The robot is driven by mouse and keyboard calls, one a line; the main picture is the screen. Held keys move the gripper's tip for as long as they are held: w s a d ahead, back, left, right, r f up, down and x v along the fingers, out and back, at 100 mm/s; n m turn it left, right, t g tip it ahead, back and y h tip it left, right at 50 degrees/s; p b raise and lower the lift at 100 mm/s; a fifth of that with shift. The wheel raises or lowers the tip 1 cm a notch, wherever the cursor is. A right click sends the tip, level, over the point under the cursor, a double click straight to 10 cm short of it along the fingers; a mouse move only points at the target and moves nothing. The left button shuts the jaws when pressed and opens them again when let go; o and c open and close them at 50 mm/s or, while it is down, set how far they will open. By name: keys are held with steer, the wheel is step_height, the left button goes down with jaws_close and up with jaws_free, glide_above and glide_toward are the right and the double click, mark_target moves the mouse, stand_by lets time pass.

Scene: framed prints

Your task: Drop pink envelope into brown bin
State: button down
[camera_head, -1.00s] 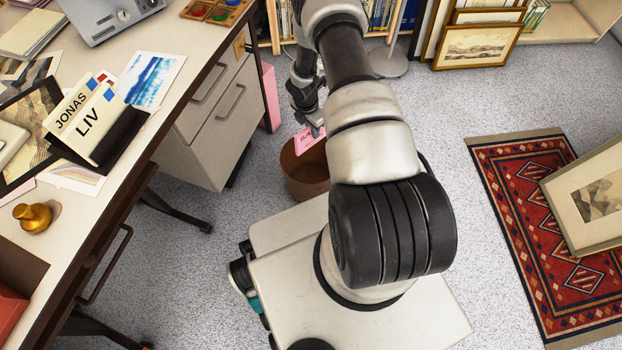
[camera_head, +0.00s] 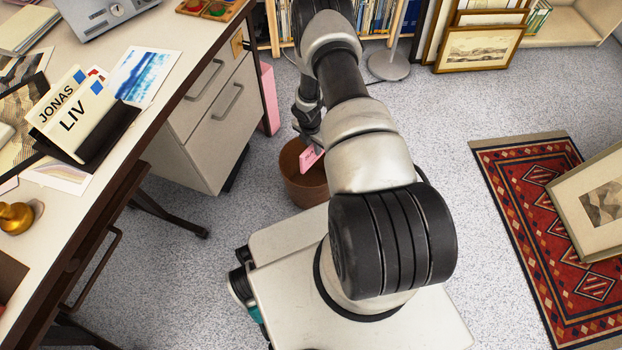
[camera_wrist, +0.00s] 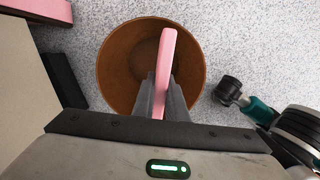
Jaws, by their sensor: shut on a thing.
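The pink envelope (camera_head: 311,156) is held by my gripper (camera_head: 306,140) at the mouth of the brown bin (camera_head: 303,188). In the wrist view the envelope (camera_wrist: 167,62) is seen nearly edge-on, upright between the fingers of my gripper (camera_wrist: 163,95). The brown bin (camera_wrist: 115,72) is round and open, and it lies below the envelope in that view. The envelope appears over the bin's opening. My gripper is shut on the envelope. Part of the bin is hidden behind my arm, my gripper and the envelope.
The desk with drawers (camera_head: 215,115) stands left of the bin. A pink board-like thing (camera_head: 269,98) is beside the drawers. A bookshelf (camera_head: 282,25) and a lamp base (camera_head: 389,66) are behind. A patterned rug (camera_head: 545,220) with a framed print (camera_head: 594,205) lies right. Carpet between is clear.

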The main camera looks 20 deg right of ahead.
steer(key=c, duration=1.7)
jaws_free()
steer(key=shift+r, duration=0.1)
steer(key=r+p, duration=0.1)
steer(key=r, duration=0.4)
steer(key=a+r+p, duration=0.1)
steer(key=r+p, duration=0.1)
steer(key=r, duration=0.4)
steer(key=s+a+r+p, duration=0.1)
steer(key=r+p, duration=0.1)
steer(key=r, duration=0.4)
steer(key=shift+s+a, duration=0.1)
steer(key=shift+a, duration=0.1)
